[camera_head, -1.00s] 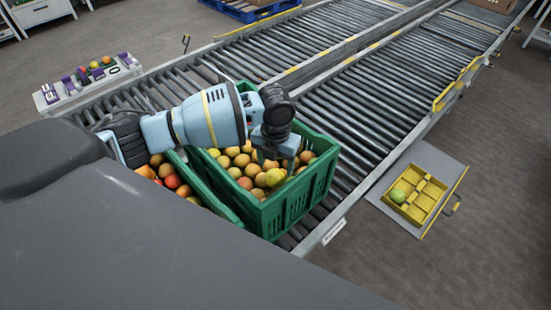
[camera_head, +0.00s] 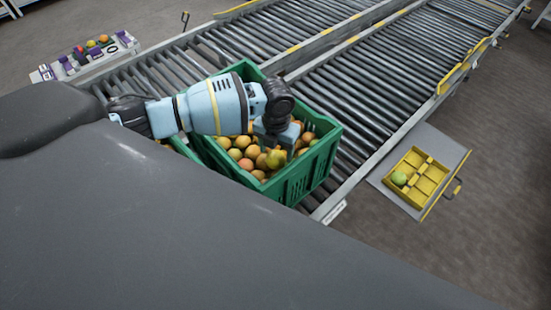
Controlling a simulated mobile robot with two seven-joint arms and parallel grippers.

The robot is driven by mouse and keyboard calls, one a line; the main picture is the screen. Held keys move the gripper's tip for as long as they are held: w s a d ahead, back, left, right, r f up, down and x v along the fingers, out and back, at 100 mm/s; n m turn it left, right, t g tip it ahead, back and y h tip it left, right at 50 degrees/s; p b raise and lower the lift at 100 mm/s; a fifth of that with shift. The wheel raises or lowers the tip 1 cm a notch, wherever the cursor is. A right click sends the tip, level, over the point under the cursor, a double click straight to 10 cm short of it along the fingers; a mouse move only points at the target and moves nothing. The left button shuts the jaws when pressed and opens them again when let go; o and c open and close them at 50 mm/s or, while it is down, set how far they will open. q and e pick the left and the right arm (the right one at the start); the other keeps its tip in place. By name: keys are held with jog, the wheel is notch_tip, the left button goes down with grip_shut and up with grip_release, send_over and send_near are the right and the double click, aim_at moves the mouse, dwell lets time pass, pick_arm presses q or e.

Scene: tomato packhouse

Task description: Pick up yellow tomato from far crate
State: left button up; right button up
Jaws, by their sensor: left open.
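The far crate (camera_head: 329,158) is green and stands on the roller conveyor, holding many orange and yellowish tomatoes. A yellow tomato (camera_head: 274,160) lies on top of the pile near the crate's front side. My left gripper (camera_head: 279,146) reaches into this crate from the left and points down, just above and behind the yellow tomato. It is open; its fingertips are partly hidden, and I cannot tell whether they touch the tomato. My right gripper is not in view.
A second green crate (camera_head: 181,147) is mostly hidden behind my body and left arm. Roller conveyors (camera_head: 385,85) run to the back right. A yellow tray (camera_head: 430,184) with one green tomato (camera_head: 399,178) is at the right. A white rack (camera_head: 95,61) with coloured items stands at the left.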

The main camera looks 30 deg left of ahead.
aim_at(276, 154)
pick_arm(q)
notch_tip(276, 154, down, 3)
jog(key=shift+f, duration=0.15)
jog(key=shift+a, duration=0.1)
jog(key=c, duration=0.5)
notch_tip(276, 154, up, 10)
jog(key=shift+r, duration=0.1)
dwell(0.4)
